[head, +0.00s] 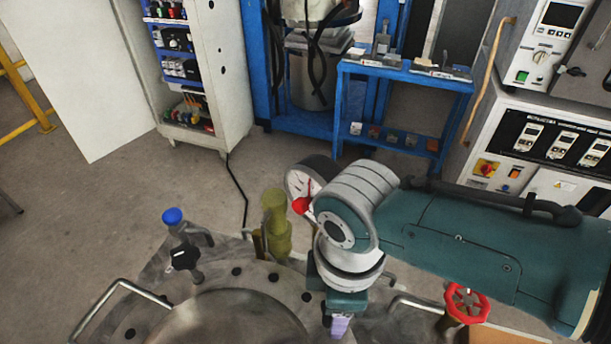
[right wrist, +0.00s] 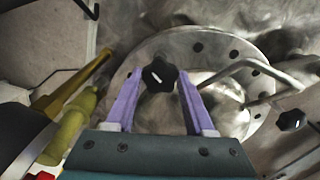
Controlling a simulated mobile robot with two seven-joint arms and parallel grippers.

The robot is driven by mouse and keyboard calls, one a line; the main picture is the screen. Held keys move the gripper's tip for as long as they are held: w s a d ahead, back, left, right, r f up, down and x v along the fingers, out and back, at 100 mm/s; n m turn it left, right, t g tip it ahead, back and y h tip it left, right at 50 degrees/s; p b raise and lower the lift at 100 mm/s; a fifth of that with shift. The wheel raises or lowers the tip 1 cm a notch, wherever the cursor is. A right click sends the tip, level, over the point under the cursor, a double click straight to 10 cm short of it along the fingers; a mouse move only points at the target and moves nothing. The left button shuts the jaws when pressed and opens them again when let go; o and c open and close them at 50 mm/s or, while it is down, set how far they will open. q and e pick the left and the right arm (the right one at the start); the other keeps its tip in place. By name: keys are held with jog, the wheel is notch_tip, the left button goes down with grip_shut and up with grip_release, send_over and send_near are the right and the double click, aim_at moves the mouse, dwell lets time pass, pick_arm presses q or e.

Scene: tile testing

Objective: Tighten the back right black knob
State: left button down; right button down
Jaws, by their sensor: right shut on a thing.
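The black star-shaped knob (right wrist: 158,75) is between the two purple fingertips of my right gripper (right wrist: 158,78) in the right wrist view, at the rim of the round metal lid (right wrist: 222,50). My right gripper is shut on it. In the head view my right gripper (head: 340,326) points down at the lid's right side, and this knob is hidden there. A second black knob (right wrist: 292,120) stands free at the right of the wrist view. A black knob (head: 185,258) also shows at the lid's left side in the head view. My left gripper is in neither view.
A yellow-green fitting (head: 277,225) and a pressure gauge (head: 303,182) stand close beside my right arm. A blue-capped valve (head: 173,216) is left, a red handwheel (head: 467,303) right. A bent metal handle (head: 120,290) stands at the left. Shelves and cabinets line the back.

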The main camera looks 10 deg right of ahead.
jog(key=shift+m+p, duration=0.35)
jog(key=shift+m, duration=1.15)
jog(key=shift+c, duration=1.3)
grip_release()
jog(key=shift+r, duration=0.1)
notch_tip(320, 180, up, 8)
jog(key=p, duration=0.4)
jog(key=shift+r, duration=0.9)
